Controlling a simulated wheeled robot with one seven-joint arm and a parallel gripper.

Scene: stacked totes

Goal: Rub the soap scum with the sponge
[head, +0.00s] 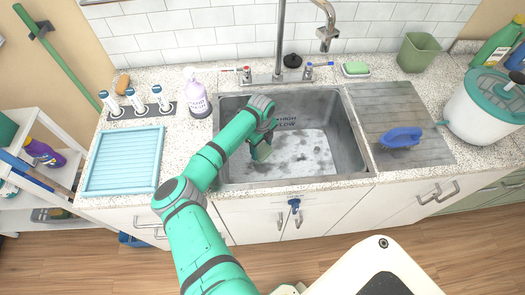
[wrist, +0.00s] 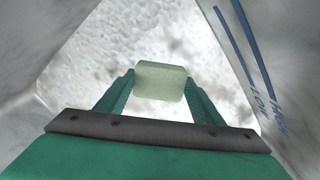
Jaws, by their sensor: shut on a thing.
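My gripper (wrist: 160,88) is shut on a pale green sponge (wrist: 160,80), which sits between its two teal fingers in the wrist view.
A faucet (head: 325,38) overhangs the back. A blue brush (head: 401,137) lies on the right drainboard. A purple-labelled bottle (head: 198,95) and a light-blue rack (head: 124,161) stand left.

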